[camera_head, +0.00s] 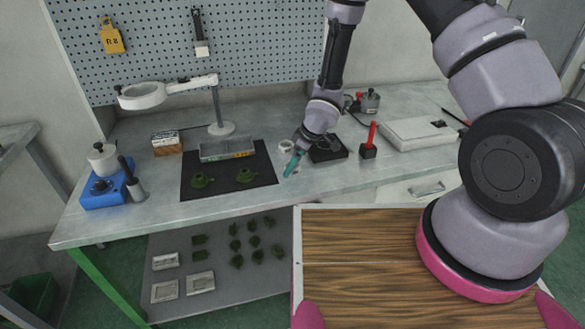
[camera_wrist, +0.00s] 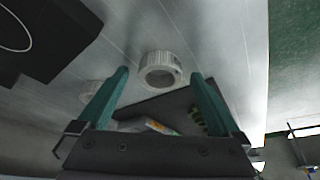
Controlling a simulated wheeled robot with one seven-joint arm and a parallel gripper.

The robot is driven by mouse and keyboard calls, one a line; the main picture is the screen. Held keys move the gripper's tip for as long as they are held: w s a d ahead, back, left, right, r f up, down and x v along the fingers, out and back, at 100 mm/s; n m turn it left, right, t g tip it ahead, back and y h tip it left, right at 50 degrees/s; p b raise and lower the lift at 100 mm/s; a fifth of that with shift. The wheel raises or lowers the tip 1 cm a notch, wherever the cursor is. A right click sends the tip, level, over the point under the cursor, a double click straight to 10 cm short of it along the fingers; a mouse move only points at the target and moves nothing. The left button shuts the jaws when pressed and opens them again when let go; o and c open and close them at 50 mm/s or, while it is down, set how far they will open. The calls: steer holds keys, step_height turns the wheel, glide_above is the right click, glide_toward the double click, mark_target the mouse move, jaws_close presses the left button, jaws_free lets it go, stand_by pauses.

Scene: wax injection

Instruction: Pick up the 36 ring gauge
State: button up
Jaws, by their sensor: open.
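A white ring gauge (camera_wrist: 158,59) lies on the bench, seen in the wrist view just beyond and between my fingertips. Its marking is too blurred to read. A second white ring (camera_wrist: 90,88) shows partly behind the left finger; in the head view a white ring (camera_head: 286,145) lies just behind my gripper. I cannot tell which one is the 36. My gripper (camera_wrist: 160,74) is open with its green fingers apart and nothing between them. In the head view my gripper (camera_head: 293,164) points down over the bench, right of the black mat, and hides part of that spot.
The black mat (camera_head: 205,184) with green pieces and a grey box (camera_head: 226,149) lies to the left. A black block (camera_head: 328,148) stands close on the right, with a red-handled tool (camera_head: 371,140) beyond it. The magnifier lamp (camera_head: 219,127) stands behind. The bench's front edge is near.

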jaws_close()
steer(key=shift+r, duration=0.1)
